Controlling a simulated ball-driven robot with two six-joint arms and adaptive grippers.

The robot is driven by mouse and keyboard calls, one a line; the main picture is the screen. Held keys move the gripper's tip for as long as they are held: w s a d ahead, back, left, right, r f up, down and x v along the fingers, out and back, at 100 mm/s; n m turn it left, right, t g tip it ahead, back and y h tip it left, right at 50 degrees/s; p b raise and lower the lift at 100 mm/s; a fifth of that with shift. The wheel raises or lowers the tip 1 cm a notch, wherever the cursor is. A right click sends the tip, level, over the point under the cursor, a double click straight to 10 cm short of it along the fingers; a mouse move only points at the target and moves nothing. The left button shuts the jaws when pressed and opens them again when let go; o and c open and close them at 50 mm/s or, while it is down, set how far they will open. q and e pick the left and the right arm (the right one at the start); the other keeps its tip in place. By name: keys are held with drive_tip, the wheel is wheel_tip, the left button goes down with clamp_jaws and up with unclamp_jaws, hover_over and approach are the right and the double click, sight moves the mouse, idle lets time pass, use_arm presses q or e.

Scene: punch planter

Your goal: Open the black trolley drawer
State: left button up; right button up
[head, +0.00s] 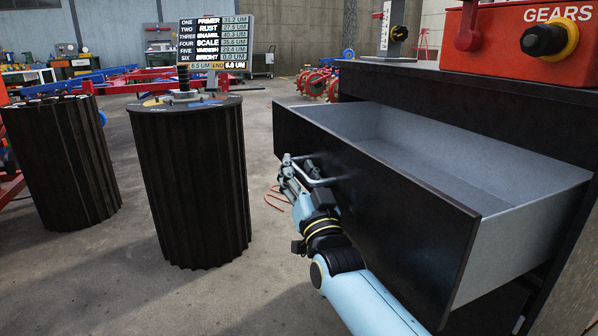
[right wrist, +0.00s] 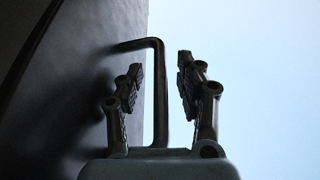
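The black trolley drawer (head: 375,195) is pulled well out of the trolley, and its empty grey inside (head: 450,160) shows. Its metal bar handle (head: 322,182) is on the black front panel. My right gripper (head: 289,175) is at the handle, with its arm coming up from below. In the right wrist view, the handle (right wrist: 159,95) runs between the two fingers of the right gripper (right wrist: 160,78). A gap shows on each side of the bar, so the fingers are open around it. My left gripper is out of view.
A red GEARS box (head: 510,60) with a black knob sits on the dark trolley top (head: 420,75).

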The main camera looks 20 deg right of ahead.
drive_tip(key=v, duration=1.2)
